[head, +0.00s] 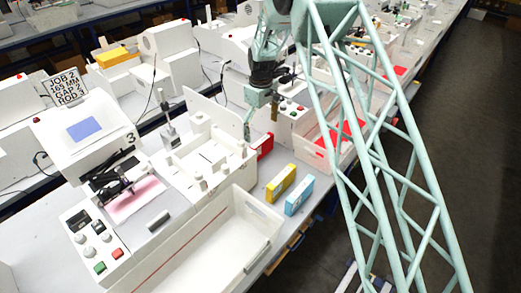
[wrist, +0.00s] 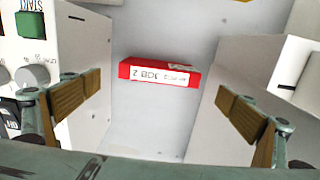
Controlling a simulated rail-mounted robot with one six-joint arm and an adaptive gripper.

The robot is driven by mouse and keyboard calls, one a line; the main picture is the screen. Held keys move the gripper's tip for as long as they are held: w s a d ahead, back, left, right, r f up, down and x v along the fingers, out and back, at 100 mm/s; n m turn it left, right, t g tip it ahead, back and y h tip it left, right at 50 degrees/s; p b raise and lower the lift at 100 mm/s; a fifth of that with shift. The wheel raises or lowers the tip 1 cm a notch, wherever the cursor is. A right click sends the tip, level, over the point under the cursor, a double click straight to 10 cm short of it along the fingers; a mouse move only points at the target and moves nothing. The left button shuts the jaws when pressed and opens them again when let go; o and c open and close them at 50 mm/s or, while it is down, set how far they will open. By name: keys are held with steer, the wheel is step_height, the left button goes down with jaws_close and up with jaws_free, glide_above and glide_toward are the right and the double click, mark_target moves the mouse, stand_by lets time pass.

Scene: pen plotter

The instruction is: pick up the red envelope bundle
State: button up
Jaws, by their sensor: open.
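The red envelope bundle (wrist: 158,73) lies on the grey tabletop in the wrist view, with a white label bearing dark print on its near side. It sits between two white machine walls, ahead of my open fingers. In the head view the red bundle (head: 265,146) shows partly, beside the white plotter housing. My gripper (wrist: 155,115) is open and empty, with one tan-padded finger at each side of the wrist view and the bundle apart from both. In the head view my gripper (head: 261,118) hangs just above and behind the bundle.
A yellow bundle (head: 281,183) and a blue bundle (head: 299,195) stand to the right of the plotter. A white tray (head: 262,239) lies in front. A white wall (wrist: 85,65) stands left of the red bundle and another (wrist: 240,75) stands right. Bare tabletop lies between them.

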mark_target(261, 141)
steer(key=shift+f, duration=1.6)
steer(key=shift+f, duration=0.15)
steer(key=shift+w+a+f+p, duration=0.1)
steer(key=shift+f+p, duration=0.25)
steer(key=shift+f, duration=2.15)
steer(key=c, duration=0.7)
steer(key=shift+o, duration=0.2)
steer(key=shift+r, duration=0.2)
steer(key=shift+r+b, duration=0.3)
steer(key=shift+r, duration=4.55)
